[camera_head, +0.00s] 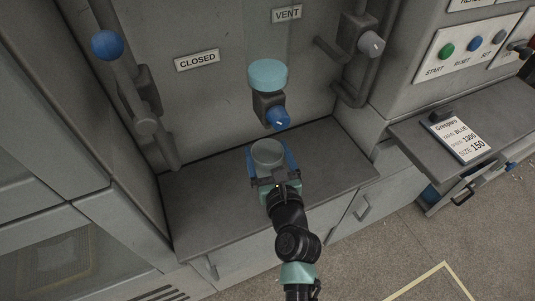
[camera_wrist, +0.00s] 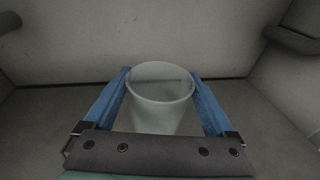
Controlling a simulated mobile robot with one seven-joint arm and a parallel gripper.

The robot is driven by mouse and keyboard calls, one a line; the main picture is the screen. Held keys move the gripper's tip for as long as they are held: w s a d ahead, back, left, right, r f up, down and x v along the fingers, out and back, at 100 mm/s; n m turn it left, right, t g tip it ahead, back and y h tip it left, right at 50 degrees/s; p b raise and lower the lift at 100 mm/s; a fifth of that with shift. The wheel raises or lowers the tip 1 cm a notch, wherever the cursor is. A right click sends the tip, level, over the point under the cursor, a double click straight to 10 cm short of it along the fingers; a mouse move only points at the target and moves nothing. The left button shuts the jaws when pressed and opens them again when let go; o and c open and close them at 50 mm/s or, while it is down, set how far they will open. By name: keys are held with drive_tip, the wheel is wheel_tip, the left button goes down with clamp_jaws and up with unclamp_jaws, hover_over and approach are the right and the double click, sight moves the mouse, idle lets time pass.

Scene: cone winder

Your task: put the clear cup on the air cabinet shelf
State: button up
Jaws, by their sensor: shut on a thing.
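The clear cup (camera_head: 267,153) is upright between the blue fingers of my gripper (camera_head: 269,158) in the head view. In the wrist view the cup (camera_wrist: 160,100) fills the gap between the two fingers of my gripper (camera_wrist: 161,98), and its open rim faces up. My gripper is shut on the cup. The grey air cabinet shelf (camera_head: 205,215) lies around and below them in the head view. I cannot tell whether the cup's base touches the shelf; the gripper hides it.
A valve with a teal cap (camera_head: 267,75) and blue knob (camera_head: 277,118) sticks out just behind the cup. A blue-balled lever (camera_head: 106,44) stands at left, and pipes (camera_head: 352,85) run at right. The shelf's left part is clear. A side ledge (camera_head: 425,150) holds a card (camera_head: 460,136).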

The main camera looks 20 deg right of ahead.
drive_tip(key=o, duration=1.1)
drive_tip(key=shift+f, duration=0.1)
drive_tip(key=shift+c, duration=0.2)
drive_tip(key=v, duration=1.2)
drive_tip(key=shift+s, duration=0.15)
